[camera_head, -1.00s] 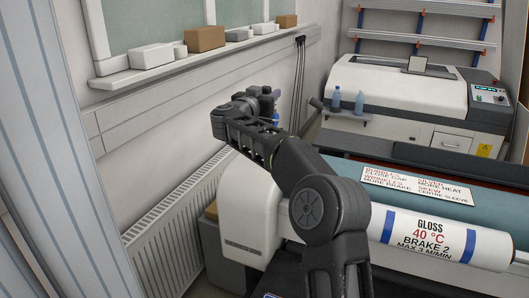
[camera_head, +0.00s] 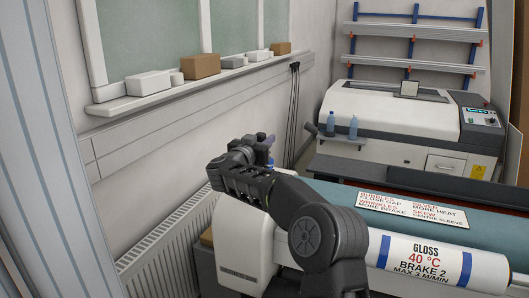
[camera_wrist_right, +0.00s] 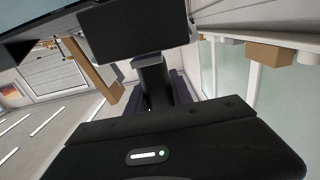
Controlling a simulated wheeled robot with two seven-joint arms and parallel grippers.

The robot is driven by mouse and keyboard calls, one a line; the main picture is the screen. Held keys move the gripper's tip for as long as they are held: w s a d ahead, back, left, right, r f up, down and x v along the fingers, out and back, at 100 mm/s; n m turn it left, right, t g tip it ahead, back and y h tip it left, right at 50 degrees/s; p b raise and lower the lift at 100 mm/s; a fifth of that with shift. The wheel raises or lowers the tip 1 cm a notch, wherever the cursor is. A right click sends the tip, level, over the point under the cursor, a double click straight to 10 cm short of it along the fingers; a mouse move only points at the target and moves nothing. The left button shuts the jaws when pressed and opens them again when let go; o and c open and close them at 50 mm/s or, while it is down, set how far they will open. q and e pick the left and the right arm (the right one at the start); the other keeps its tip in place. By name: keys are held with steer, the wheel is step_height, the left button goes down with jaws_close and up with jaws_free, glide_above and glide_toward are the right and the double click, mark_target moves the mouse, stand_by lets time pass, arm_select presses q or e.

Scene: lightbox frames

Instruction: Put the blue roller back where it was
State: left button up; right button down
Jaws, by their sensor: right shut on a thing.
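My right gripper (camera_head: 268,150) is at the end of my black arm, in front of the wall at the middle of the head view. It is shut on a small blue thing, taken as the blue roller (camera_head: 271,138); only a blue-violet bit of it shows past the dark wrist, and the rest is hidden. In the right wrist view the black gripper housing with a green light fills the bottom, and the roller cannot be made out clearly. My left gripper is not in view.
A laminating machine with a white printed roll (camera_head: 425,257) stands at the lower right, partly behind my arm. A white machine (camera_head: 390,112) with two blue bottles (camera_head: 342,124) before it is behind. A ledge with boxes (camera_head: 200,66) and a radiator (camera_head: 165,240) line the left wall.

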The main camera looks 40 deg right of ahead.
step_height(320, 180, down, 4)
steer(key=shift+r, duration=0.2)
steer(key=shift+f, duration=0.1)
steer(key=shift+f, duration=0.15)
steer(key=c, duration=1.1)
jaws_free()
steer(key=shift+r, duration=0.2)
steer(key=b+v, duration=0.3)
steer(key=v, duration=0.8)
steer(key=shift+s+a+f+b, duration=0.1)
steer(key=shift+a+f+b, duration=0.1)
steer(key=shift+b, duration=0.15)
steer(key=shift+s+a+r, duration=0.1)
steer(key=shift+s+a, duration=0.05)
steer(key=shift+a, duration=0.15)
